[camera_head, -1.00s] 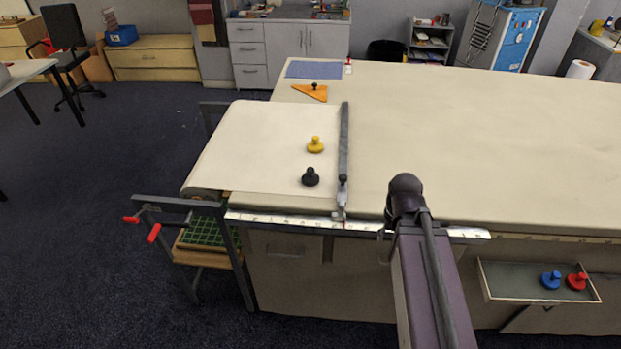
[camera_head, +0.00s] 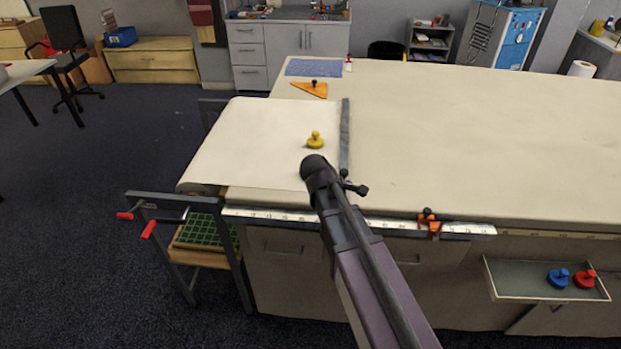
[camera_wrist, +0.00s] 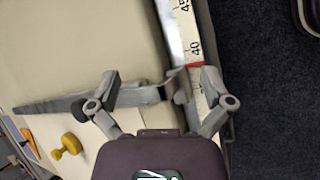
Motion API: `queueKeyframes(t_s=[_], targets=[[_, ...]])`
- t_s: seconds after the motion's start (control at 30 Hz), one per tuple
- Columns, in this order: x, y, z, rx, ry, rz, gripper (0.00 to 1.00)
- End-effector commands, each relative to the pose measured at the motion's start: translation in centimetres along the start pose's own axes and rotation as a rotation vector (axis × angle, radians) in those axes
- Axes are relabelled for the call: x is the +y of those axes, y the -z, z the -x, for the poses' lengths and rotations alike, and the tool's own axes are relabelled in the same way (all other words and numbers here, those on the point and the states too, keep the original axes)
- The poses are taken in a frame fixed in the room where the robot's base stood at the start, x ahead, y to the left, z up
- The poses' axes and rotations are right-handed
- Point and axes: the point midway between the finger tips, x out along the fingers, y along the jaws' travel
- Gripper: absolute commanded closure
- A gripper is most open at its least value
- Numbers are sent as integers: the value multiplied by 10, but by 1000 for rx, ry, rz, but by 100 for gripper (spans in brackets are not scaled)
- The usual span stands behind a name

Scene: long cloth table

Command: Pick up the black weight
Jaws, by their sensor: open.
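The black weight is not visible now in either view. In the head view my arm covers the spot on the cream sheet (camera_head: 240,145) where it stood one second ago. My gripper (camera_wrist: 161,80) shows in the wrist view with its two fingers spread apart and nothing held. It is over the table edge, with the end of the grey bar and the metal ruler (camera_wrist: 192,40) in view between and beyond the fingers. In the head view I cannot make out the fingers.
A yellow weight (camera_head: 315,141) stands on the sheet just beyond my arm; it also shows in the wrist view (camera_wrist: 66,147). The long grey bar (camera_head: 345,125) lies along the sheet's right edge. Blue (camera_head: 558,278) and red (camera_head: 584,279) weights sit in a tray. The table's right side is clear.

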Motion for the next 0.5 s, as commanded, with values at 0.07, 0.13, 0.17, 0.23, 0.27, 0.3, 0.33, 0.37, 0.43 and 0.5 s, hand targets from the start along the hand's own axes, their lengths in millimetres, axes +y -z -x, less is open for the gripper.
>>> queueKeyframes(t_s=[0.07, 0.13, 0.17, 0.23, 0.27, 0.3, 0.33, 0.37, 0.43, 0.5], targets=[[6, 28, 9, -32, -69, 133, 0], [10, 47, 19, -66, -128, 246, 0], [11, 55, 24, -82, -152, 294, 0], [14, 75, 36, -121, -208, 406, 0], [14, 83, 42, -140, -232, 453, 0], [15, 95, 50, -166, -263, 516, 0], [16, 103, 56, -186, -286, 562, 0], [16, 111, 62, -206, -308, 606, 0], [15, 129, 77, -255, -356, 703, 0], [14, 145, 91, -302, -398, 788, 0]])
